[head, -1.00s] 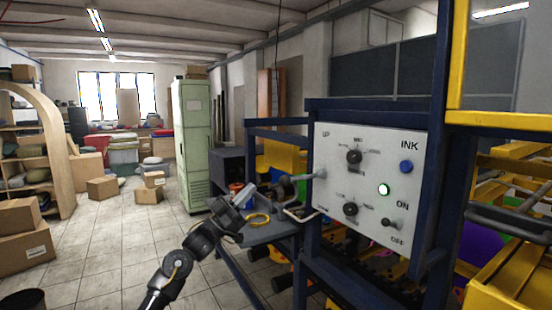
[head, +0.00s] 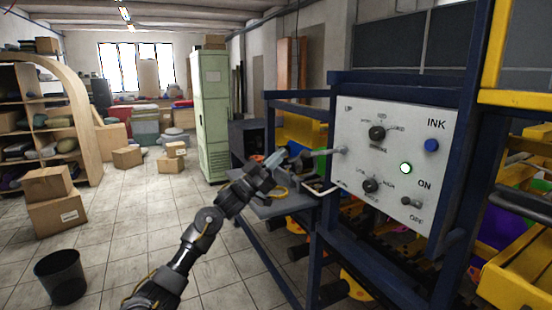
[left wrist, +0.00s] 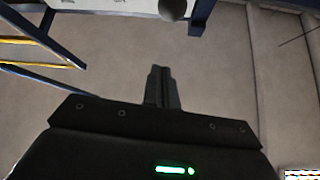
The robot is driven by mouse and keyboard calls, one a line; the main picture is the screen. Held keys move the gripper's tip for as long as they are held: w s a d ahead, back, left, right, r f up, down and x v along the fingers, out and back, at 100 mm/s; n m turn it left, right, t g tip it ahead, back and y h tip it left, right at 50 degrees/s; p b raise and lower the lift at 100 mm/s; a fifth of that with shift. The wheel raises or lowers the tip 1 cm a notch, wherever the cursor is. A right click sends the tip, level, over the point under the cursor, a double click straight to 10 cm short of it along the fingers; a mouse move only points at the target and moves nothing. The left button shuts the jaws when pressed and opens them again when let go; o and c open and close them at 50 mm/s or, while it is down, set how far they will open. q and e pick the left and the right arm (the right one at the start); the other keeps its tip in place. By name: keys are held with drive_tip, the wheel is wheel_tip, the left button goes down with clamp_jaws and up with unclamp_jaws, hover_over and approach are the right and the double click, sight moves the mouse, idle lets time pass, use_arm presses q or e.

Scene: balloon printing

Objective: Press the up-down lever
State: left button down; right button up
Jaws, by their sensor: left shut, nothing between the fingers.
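The up-down lever (head: 322,154) is a grey rod on the left side of the white control panel (head: 350,125). It sticks out to the left and slopes slightly down towards its rounded knob. My left gripper (head: 280,161) is shut and empty, just left of the knob; whether they touch is unclear in the head view. In the left wrist view the shut fingers (left wrist: 162,86) point up the picture, and a dark round knob (left wrist: 173,8) shows at the top edge, apart from the fingertips. My right gripper is out of view.
A blue frame (head: 316,240) holds the panel. A small grey shelf (head: 285,205) lies below my gripper.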

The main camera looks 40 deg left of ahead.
use_arm(q)
drive_tip(key=p+x, duration=0.2)
drive_tip(key=x, duration=0.4)
drive_tip(key=shift+w+f+p, duration=0.45)
drive_tip(key=shift+f, duration=0.4)
drive_tip(key=shift+w+f+p, duration=0.4)
drive_tip(key=shift+w+f, duration=0.05)
drive_tip(key=shift+f, duration=0.45)
